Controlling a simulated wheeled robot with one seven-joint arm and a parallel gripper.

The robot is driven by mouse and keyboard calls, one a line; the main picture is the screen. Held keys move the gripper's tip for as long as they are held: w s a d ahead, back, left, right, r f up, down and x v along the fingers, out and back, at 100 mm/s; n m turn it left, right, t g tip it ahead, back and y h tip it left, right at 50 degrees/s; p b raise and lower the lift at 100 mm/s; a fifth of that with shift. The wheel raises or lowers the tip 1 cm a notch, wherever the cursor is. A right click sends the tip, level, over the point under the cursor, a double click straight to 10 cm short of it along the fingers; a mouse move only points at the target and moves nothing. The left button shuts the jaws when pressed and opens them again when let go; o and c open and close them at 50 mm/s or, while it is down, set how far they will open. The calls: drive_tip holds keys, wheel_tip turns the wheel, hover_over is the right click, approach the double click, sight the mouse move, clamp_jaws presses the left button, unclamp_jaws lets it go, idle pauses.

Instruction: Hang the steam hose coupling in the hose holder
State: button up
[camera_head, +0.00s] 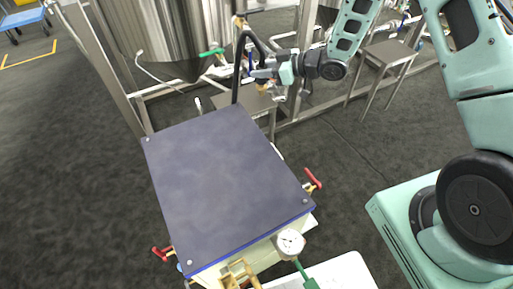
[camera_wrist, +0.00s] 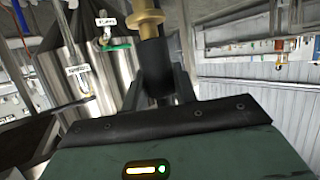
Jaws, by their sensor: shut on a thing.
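My gripper (camera_head: 262,73) is raised beside the steel tank at the top middle of the head view. In the wrist view its two dark fingers (camera_wrist: 155,88) are closed on the black end of the steam hose coupling (camera_wrist: 150,28). The coupling's brass part extends from the fingers to the top edge of that view. In the head view the black hose (camera_head: 237,75) arches up beside the gripper, and a little brass shows under the jaws. I cannot clearly make out the hose holder; a small labelled fitting (camera_wrist: 78,75) stands in front of the tank in the wrist view.
The steel tank (camera_head: 165,30) has a green valve handle (camera_head: 211,52). A dark-topped cabinet (camera_head: 225,185) with red handles and a gauge (camera_head: 290,243) fills the near middle. Steel stools (camera_head: 390,52) stand by the frame.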

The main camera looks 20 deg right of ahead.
drive_tip(key=f+n+g+b, duration=0.1)
drive_tip(key=w+f+n+g+y+b, duration=0.1)
drive_tip(key=f, duration=0.1)
drive_tip(key=a+f+n+g+y+b, duration=0.1)
drive_tip(key=f+b, duration=0.1)
drive_tip(key=shift+w, duration=0.25)
drive_tip(key=shift+w+f+n+g+y+b, duration=0.1)
drive_tip(key=shift+f+n+g+y+b, duration=0.25)
drive_tip(key=shift+g, duration=0.25)
wheel_tip(320, 180, down, 18)
drive_tip(key=b, duration=0.3)
drive_tip(key=shift+r+b, duration=0.25)
drive_tip(key=shift+b, duration=0.1)
drive_tip(key=shift+f, duration=0.15)
drive_tip(key=o, duration=0.6)
drive_tip(key=shift+f, duration=0.1)
drive_tip(key=o, duration=0.5)
drive_tip(key=shift+c, duration=0.2)
